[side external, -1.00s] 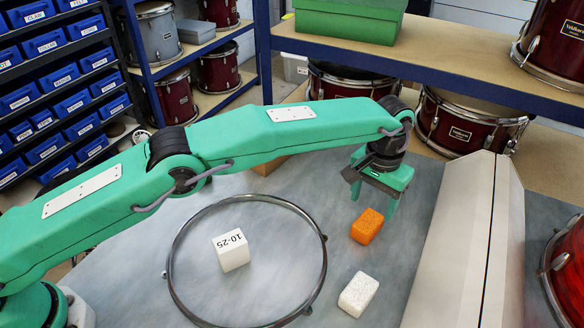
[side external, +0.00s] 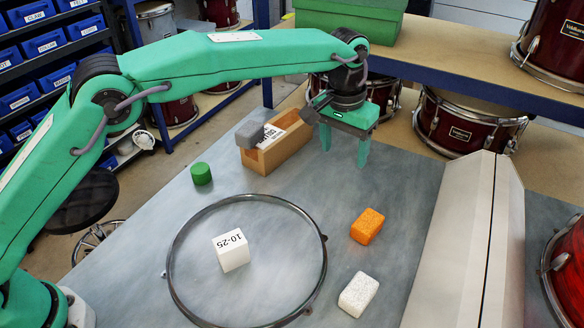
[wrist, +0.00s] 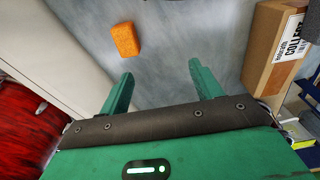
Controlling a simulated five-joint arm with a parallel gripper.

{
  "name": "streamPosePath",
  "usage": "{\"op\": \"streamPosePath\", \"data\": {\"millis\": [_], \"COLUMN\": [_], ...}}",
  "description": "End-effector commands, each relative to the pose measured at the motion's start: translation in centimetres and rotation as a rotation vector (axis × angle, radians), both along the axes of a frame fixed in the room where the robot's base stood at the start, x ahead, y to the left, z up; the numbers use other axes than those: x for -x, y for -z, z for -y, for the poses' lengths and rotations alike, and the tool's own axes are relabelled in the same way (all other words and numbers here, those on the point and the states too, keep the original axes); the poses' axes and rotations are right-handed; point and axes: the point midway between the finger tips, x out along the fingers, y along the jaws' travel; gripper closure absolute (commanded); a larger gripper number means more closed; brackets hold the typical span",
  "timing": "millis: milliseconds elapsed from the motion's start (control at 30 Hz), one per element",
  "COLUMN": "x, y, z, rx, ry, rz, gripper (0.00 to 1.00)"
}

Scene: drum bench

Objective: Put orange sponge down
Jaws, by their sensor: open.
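The orange sponge (side external: 367,226) lies on the grey bench top, to the right of the metal hoop. It also shows in the wrist view (wrist: 126,39), beyond my fingertips and to their left. My gripper (side external: 344,156) is open and empty, raised above the bench behind the sponge and apart from it. Its two green fingers (wrist: 160,80) stand wide apart in the wrist view with only bench top between them.
A metal hoop (side external: 174,250) lies on the bench around a white block (side external: 232,250) marked 10-25. A white sponge-like block (side external: 358,294) lies in front of the orange sponge.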

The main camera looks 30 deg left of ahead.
Motion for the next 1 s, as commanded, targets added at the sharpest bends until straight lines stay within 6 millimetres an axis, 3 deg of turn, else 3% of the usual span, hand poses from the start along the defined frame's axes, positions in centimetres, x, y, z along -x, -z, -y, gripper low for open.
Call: {"op": "streamPosePath", "data": {"millis": [200, 500, 800, 1000], "x": [0.9, 3.9, 8.7, 12.5], "y": [-4.8, -9.6, -12.7, -13.6], "z": [-5.2, -12.2, -18.7, -22.5], "rx": [0.021, 0.04, 0.051, 0.051], "ry": [-0.026, -0.055, -0.084, -0.105], "rz": [0.045, 0.107, 0.173, 0.216], "gripper": [0.35, 0.35, 0.35, 0.35]}}
